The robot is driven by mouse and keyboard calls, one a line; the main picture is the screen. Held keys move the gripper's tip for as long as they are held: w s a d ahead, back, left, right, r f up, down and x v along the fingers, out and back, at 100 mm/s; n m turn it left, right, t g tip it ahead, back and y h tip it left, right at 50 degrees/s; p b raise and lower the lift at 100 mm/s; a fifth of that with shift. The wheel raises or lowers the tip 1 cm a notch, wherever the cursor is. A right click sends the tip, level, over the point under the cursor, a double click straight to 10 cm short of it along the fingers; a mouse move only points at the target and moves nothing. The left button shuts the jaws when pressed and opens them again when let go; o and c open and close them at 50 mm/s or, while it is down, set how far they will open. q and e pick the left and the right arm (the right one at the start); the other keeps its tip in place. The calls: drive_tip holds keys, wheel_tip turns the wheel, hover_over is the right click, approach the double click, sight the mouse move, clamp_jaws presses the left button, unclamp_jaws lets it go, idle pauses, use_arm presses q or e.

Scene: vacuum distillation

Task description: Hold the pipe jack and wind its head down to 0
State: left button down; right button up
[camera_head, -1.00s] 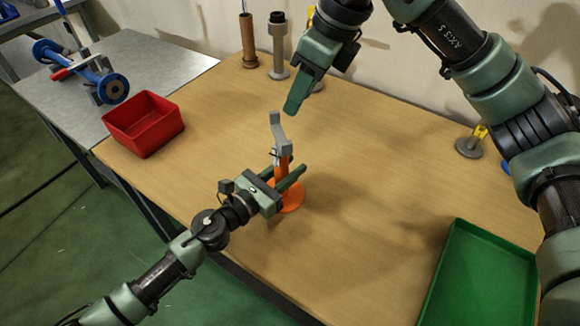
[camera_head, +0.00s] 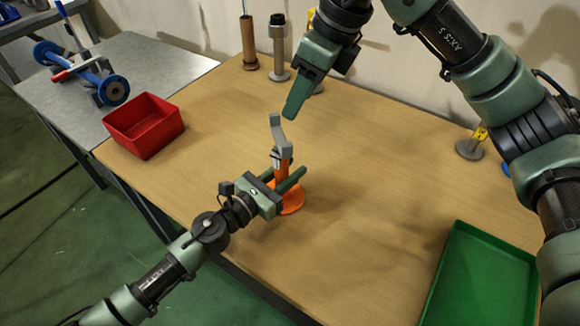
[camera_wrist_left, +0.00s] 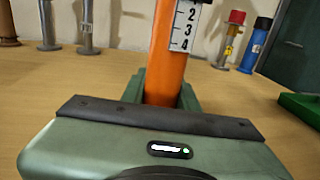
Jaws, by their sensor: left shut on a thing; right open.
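The pipe jack (camera_head: 292,199) stands upright on the wooden table, with an orange body and base and a grey curved head (camera_head: 278,134) on top. My left gripper (camera_head: 285,180) is shut on its orange body. In the left wrist view the orange body (camera_wrist_left: 166,70) rises between the fingers, beside a white scale (camera_wrist_left: 184,25) showing 2, 3 and 4. The pointer reading cannot be told. My right gripper (camera_head: 292,108) is open and empty, just above and to the right of the grey head, apart from it. One of its fingers hides the other.
A red bin (camera_head: 144,124) sits at the table's left edge, and a green tray (camera_head: 482,275) at the right front. Several stands line the back, including a brown post (camera_head: 248,42). A blue roller device (camera_head: 82,72) is on the grey side table. The middle right is clear.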

sight(281, 138)
drive_tip(key=o, duration=1)
drive_tip(key=shift+w+d+n, duration=0.1)
drive_tip(key=shift+w+n, duration=0.15)
drive_tip(key=shift+n, duration=0.15)
drive_tip(key=shift+c, duration=0.2)
drive_tip(key=a+f+n+g, duration=0.1)
drive_tip(key=f+n, duration=0.1)
drive_tip(key=f, duration=0.1)
drive_tip(key=w+a+f+n+g, duration=0.1)
drive_tip(key=f+n, duration=0.2)
drive_tip(key=a+f+n+g, duration=0.1)
drive_tip(key=f+n, duration=0.1)
drive_tip(key=f, duration=0.1)
drive_tip(key=shift+w+f+y, duration=0.3)
drive_tip(key=shift+y, duration=0.1)
drive_tip(key=c, duration=1.1)
